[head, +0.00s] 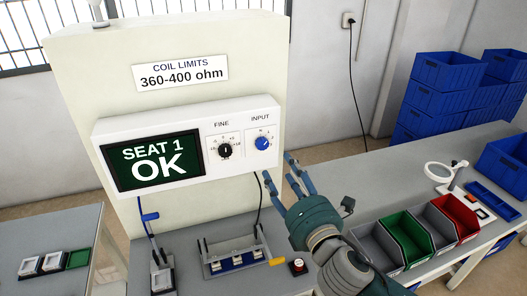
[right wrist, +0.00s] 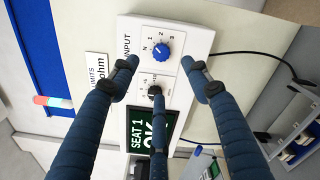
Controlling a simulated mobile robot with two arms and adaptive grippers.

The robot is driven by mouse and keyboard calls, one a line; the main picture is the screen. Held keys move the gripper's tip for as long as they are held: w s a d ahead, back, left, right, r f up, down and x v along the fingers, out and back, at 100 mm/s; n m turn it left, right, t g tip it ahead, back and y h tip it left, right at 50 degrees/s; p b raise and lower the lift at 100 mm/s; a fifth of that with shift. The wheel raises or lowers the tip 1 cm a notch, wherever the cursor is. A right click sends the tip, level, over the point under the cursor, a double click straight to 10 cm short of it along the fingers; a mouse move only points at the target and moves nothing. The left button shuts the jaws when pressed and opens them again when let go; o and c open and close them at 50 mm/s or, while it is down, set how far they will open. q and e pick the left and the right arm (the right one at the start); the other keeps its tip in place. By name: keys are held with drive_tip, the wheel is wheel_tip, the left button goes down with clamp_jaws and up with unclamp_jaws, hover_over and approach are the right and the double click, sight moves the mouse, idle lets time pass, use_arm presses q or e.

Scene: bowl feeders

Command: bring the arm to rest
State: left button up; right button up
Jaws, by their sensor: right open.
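My right gripper (head: 279,170) is raised in front of the lower right corner of the white meter box (head: 190,112). Its fingers are spread and nothing is between them. In the right wrist view my right gripper (right wrist: 160,66) is open, its fingers pointing at the meter's front. The blue INPUT knob (head: 262,143) lies just beyond the fingertips; it also shows in the right wrist view (right wrist: 163,47). The black FINE knob (head: 225,151) is left of it. The meter's screen (head: 154,161) reads "SEAT 1 OK". My left gripper is out of view.
Below the meter stands a fixture (head: 235,262) with several seats and a blue-handled probe (head: 150,217). At right are green (head: 405,238) and red (head: 457,217) bins, a ring magnifier (head: 438,171) and stacked blue crates (head: 445,82).

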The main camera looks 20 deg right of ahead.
drive_tip(key=shift+f, duration=0.1)
drive_tip(key=s+d+f+m+g+h, duration=0.15)
drive_tip(key=s+f+m+g, duration=0.25)
drive_tip(key=s+f+m, duration=0.4)
drive_tip(key=s+d+f+m+g+h, duration=0.1)
drive_tip(key=s+d+f+m+g, duration=0.2)
drive_tip(key=f+m, duration=0.6)
drive_tip(key=s+a+f+m+g+y, duration=0.1)
drive_tip(key=s+a+f+m+g, duration=0.25)
drive_tip(key=s+f, duration=0.4)
drive_tip(key=s+a+f+m+g+y, duration=0.15)
drive_tip(key=s+f+m+g, duration=0.3)
drive_tip(key=s, duration=0.55)
wheel_tip(320, 180, down, 27)
drive_tip(key=s+n+b, duration=0.1)
drive_tip(key=b, duration=0.2)
drive_tip(key=s+d+f+g+b, duration=0.2)
drive_tip(key=s+d+f, duration=0.1)
drive_tip(key=s+f, duration=1.5)
wheel_tip(320, 180, down, 3)
drive_tip(key=shift+r+n+h+b, duration=0.15)
drive_tip(key=shift+n+h+b, duration=0.15)
